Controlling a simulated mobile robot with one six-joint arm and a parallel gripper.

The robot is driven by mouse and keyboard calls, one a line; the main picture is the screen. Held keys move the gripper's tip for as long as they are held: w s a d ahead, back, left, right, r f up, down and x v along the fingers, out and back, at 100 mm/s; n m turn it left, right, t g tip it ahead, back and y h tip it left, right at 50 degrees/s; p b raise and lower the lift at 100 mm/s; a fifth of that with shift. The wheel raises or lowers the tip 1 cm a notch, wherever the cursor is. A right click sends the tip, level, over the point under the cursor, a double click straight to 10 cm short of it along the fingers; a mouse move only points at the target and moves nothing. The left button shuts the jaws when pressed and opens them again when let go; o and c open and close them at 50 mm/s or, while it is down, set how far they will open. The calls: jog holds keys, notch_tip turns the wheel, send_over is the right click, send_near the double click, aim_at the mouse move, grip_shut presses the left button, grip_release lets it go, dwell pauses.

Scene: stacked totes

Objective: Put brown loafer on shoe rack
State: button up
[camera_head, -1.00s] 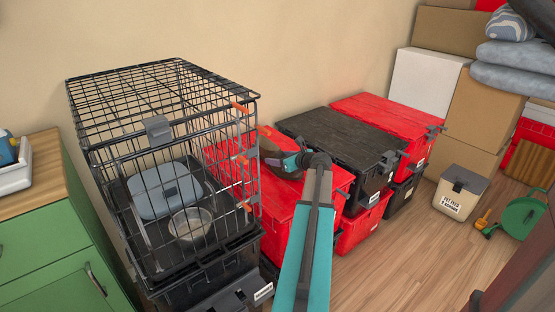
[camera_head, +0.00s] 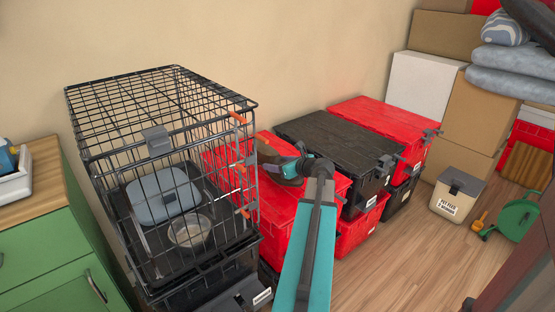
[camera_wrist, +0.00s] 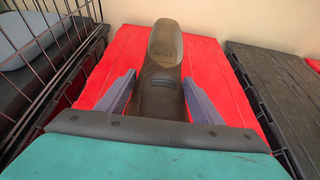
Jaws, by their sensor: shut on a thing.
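The brown loafer (camera_head: 267,151) shows in the head view at my gripper (camera_head: 292,168), over the red tote lid (camera_head: 263,207) just right of the wire crate. I cannot tell whether the loafer still touches the lid. No shoe rack is in view.
The black wire crate (camera_head: 152,87) stands close on the left. A black-lidded tote (camera_head: 335,140) and another red tote (camera_head: 385,122) stand to the right. Wooden floor is clear in front.

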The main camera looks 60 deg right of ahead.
aim_at(279, 183)
jog(key=s+a, duration=0.1)
jog(key=a, duration=0.1)
jog(key=s+a, duration=0.3)
jog(key=shift+a+r+p, duration=0.35)
jog(key=shift+p, duration=0.05)
jog(key=shift+s+a+r+p, duration=0.25)
jog(key=shift+p, duration=0.6)
jog(key=a+p, duration=0.1)
jog(key=p, duration=0.2)
jog(key=shift+s, duration=0.35)
jog(key=shift+s+a+p, duration=0.2)
jog(key=shift+a+p, duration=0.05)
jog(key=shift+p, duration=0.35)
jog(key=shift+f, duration=0.15)
notch_tip(279, 183, up, 8)
jog(key=p, duration=0.8)
jog(key=shift+r+p, duration=0.2)
jog(key=shift+p, duration=0.1)
jog(key=shift+s, duration=0.15)
